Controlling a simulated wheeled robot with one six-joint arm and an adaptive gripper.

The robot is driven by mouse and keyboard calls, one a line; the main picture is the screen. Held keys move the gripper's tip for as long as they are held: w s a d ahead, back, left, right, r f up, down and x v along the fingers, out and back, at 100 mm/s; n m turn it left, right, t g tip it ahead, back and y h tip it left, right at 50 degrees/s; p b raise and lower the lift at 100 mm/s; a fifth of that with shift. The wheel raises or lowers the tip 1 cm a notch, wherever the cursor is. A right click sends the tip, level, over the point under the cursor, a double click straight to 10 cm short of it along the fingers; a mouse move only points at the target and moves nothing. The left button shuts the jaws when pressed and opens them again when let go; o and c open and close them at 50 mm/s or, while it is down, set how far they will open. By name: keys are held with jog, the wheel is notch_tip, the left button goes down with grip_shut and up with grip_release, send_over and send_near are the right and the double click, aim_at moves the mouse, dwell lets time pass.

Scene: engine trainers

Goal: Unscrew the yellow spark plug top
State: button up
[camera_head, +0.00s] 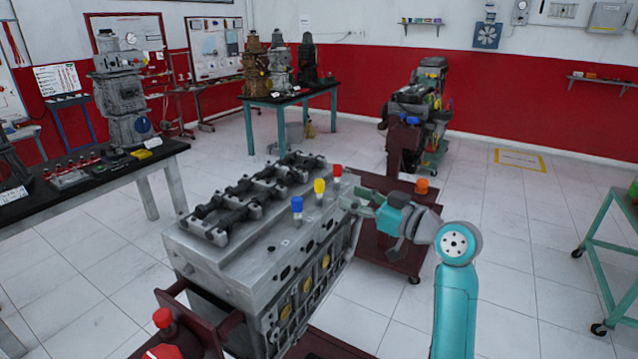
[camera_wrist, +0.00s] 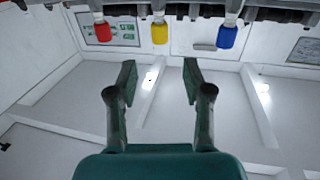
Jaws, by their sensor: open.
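The yellow spark plug top (camera_head: 319,186) stands upright on the grey engine block (camera_head: 225,258), between a blue top (camera_head: 297,204) and a red top (camera_head: 337,170). In the wrist view the yellow top (camera_wrist: 159,34) is at the upper middle, with the red top (camera_wrist: 103,32) left and the blue top (camera_wrist: 227,37) right. My gripper (camera_wrist: 159,75) is open and empty, its fingers apart on either side of the yellow top's line. It does not touch the tops there. In the head view my gripper (camera_head: 350,199) is just right of the yellow top, beside the block.
Dark valve gear (camera_head: 255,195) runs along the block's top, left of the tops. An orange cap (camera_head: 422,186) shows behind my arm near a dark red cart (camera_head: 375,185). A black-topped table (camera_head: 100,180) is at left. Floor is open at right, up to a green table (camera_head: 605,255).

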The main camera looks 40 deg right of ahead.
aim_at(323, 184)
jog(key=w, duration=0.3)
jog(key=w+a, duration=0.1)
jog(key=w, duration=0.6)
jog(key=shift+w+a, duration=0.25)
jog(key=shift+w, duration=0.05)
grip_shut()
